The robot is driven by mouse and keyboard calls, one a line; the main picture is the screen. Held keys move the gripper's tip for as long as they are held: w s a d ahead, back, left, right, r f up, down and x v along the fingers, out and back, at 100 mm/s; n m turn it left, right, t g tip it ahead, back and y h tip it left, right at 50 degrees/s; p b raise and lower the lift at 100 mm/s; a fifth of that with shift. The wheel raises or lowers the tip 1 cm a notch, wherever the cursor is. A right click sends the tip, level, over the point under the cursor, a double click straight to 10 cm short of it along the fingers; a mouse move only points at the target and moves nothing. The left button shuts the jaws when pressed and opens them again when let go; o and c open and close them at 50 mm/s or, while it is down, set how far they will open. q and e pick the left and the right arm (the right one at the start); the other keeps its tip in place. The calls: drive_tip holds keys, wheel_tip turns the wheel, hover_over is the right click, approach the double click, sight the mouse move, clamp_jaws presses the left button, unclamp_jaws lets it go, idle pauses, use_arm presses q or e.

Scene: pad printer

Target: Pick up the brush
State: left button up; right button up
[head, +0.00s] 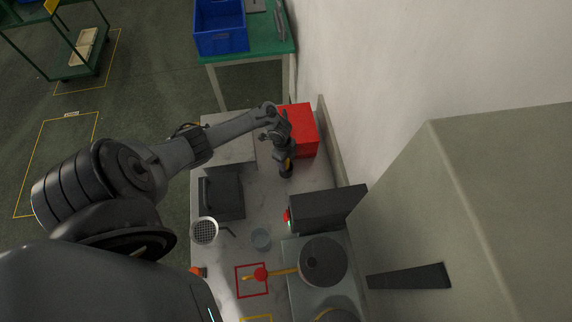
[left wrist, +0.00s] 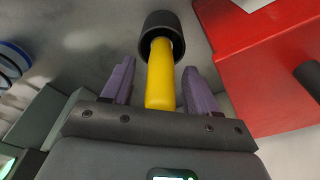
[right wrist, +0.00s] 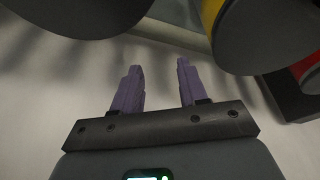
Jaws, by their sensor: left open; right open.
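In the left wrist view a yellow handle (left wrist: 161,85), which looks like the brush, points into a round black cup (left wrist: 153,22). Its bristles are hidden, and I cannot tell whether they are inside the cup. My left gripper (left wrist: 160,80) is open, with a purple finger on each side of the handle and gaps between. In the head view my left gripper (head: 284,154) is above the black cup (head: 286,172), beside a red box (head: 303,130). My right gripper (right wrist: 158,75) is open and empty in its wrist view; I do not see it in the head view.
The printer (head: 325,263), with round dark parts, is at the front right. A wall lies right of the bench. Round dark parts are close to my right gripper.

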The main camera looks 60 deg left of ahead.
use_arm(q)
clamp_jaws()
drive_tip(key=shift+r, duration=0.15)
